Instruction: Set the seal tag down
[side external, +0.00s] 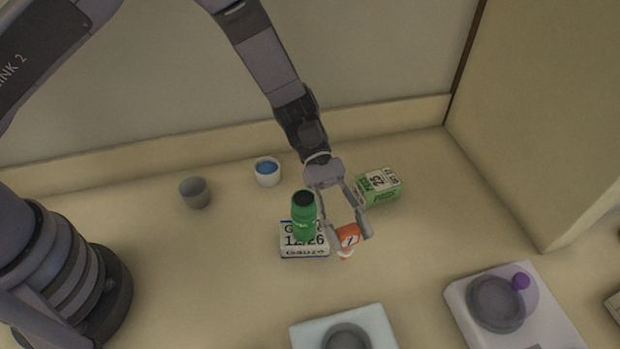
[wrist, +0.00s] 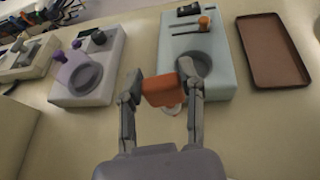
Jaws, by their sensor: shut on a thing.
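The orange seal tag (side external: 348,235) is between the fingertips of my gripper (side external: 350,237) in the side external view. My gripper (wrist: 160,88) is shut on the seal tag (wrist: 160,91) in the wrist view, with one finger on each side of it. A small white part (side external: 345,254) shows just below the tag. I cannot tell from these frames whether the tag touches the tabletop.
A green bottle (side external: 304,217) and a white labelled box (side external: 291,251) are left of my gripper; a green-and-white box (side external: 379,186) is behind it. A brown tray (wrist: 258,73) is right.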

